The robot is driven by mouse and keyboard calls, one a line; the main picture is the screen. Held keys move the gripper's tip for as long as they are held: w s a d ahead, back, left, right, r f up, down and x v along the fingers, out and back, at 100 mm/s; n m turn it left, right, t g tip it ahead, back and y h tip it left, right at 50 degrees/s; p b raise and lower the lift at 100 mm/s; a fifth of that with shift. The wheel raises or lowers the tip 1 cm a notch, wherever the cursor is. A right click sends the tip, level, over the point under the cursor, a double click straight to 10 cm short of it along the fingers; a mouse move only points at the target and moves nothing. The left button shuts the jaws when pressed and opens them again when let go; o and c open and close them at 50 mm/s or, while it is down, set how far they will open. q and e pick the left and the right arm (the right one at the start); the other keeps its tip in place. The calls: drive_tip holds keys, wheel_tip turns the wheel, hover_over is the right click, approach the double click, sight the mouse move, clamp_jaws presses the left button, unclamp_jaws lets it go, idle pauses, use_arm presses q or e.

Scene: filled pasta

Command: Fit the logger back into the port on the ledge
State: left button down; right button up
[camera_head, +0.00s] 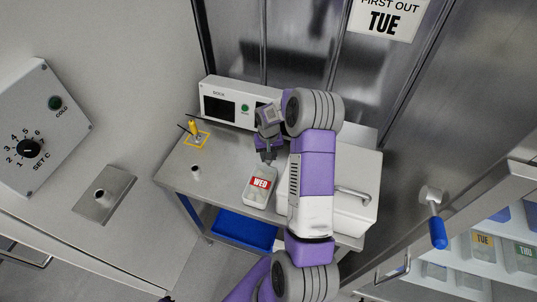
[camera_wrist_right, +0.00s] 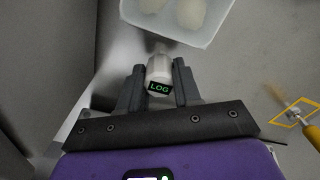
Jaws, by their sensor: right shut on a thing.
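My right gripper (camera_wrist_right: 159,85) is shut on the logger (camera_wrist_right: 160,72), a pale cylinder whose dark end reads LOG in green. In the head view my right gripper (camera_head: 268,156) is above the steel table, at the back edge of the WED tub, and the logger cannot be made out there. A steel plate (camera_head: 117,187) with a small round port (camera_head: 99,194) lies on the pale ledge (camera_head: 140,226) at the left. The logger is well to the right of this port, apart from it. My left gripper is not in view.
A WED tub (camera_head: 257,199) and a small upright cylinder (camera_head: 196,171) stand on the table (camera_head: 222,178). A yellow-handled tool (camera_head: 193,128) is in a yellow-outlined square. A dial panel (camera_head: 40,125) stands behind the ledge. The ledge around the plate is clear.

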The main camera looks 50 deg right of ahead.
drive_tip(key=shift+f, duration=0.2)
drive_tip(key=o, duration=1.1)
drive_tip(key=shift+r, duration=0.1)
drive_tip(key=shift+r, duration=0.1)
